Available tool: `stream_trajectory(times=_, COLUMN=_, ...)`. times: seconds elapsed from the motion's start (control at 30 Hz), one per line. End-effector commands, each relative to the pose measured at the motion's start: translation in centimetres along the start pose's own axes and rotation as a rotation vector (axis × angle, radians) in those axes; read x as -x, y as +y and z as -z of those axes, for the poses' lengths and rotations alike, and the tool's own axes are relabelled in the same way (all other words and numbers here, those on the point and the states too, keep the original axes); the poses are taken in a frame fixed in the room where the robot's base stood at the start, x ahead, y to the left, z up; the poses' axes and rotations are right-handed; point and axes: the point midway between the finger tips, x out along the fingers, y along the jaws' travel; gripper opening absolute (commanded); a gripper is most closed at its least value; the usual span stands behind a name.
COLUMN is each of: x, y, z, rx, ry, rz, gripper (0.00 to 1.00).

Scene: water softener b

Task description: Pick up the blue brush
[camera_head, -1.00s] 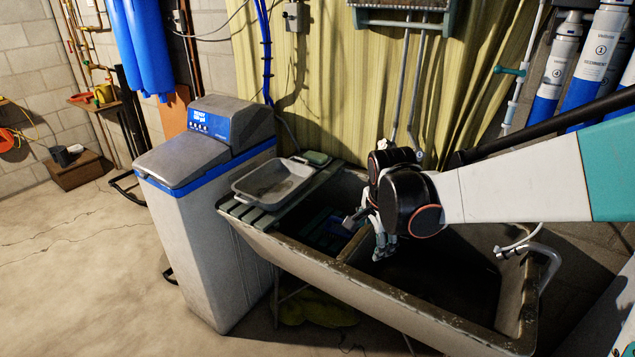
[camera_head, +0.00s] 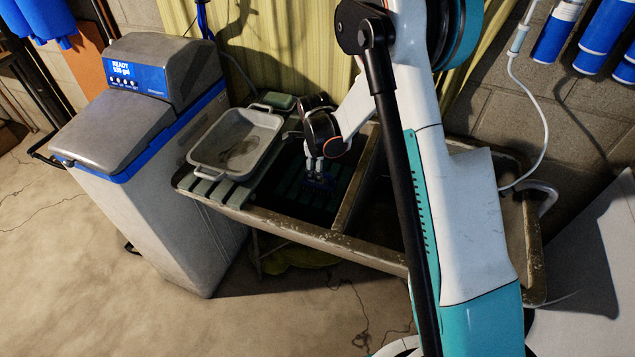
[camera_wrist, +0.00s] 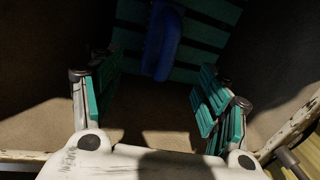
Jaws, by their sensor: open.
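The blue brush (camera_wrist: 163,42) lies on a dark green slatted rack (camera_wrist: 215,42) in the wrist view, ahead of my fingertips and roughly midway between them. My gripper (camera_wrist: 158,88) is open, with teal-padded fingers wide apart and nothing between them. In the head view my gripper (camera_head: 317,168) points down into the left basin of the sink. A small dark blue patch (camera_head: 319,184), likely the brush, shows just under the fingers. The brush's far end is cut off by the top of the wrist view, and shade hides detail.
The two-basin sink has a stone rim (camera_head: 290,232) and a divider (camera_head: 358,195) just right of my gripper. A water softener (camera_head: 150,160) stands further left.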

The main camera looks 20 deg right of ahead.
Motion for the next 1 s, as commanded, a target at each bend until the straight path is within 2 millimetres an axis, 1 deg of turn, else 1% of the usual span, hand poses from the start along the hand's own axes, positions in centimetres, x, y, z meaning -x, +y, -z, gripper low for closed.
stream_trajectory(times=0.03, x=-1.4, y=0.0, z=0.0, rx=0.000, ry=0.000, rz=0.000, gripper=0.69)
stream_trajectory(times=0.2, x=-4.3, y=0.0, z=0.0, rx=0.001, ry=-0.001, rz=0.000, gripper=0.69)
stream_trajectory(times=0.3, x=-5.2, y=0.0, z=0.0, rx=0.001, ry=-0.001, rz=0.000, gripper=0.69)
stream_trajectory(times=0.47, x=-5.9, y=0.0, z=0.0, rx=0.001, ry=-0.001, rz=0.000, gripper=0.69)
stream_trajectory(times=0.57, x=-6.6, y=0.1, z=0.0, rx=0.001, ry=-0.001, rz=0.000, gripper=0.69)
stream_trajectory(times=0.83, x=-10.4, y=0.4, z=0.0, rx=0.001, ry=-0.001, rz=0.000, gripper=0.69)
stream_trajectory(times=0.9, x=-10.9, y=0.4, z=0.0, rx=0.001, ry=-0.001, rz=0.001, gripper=0.69)
stream_trajectory(times=1.0, x=-10.9, y=0.3, z=0.0, rx=0.001, ry=-0.001, rz=0.001, gripper=0.69)
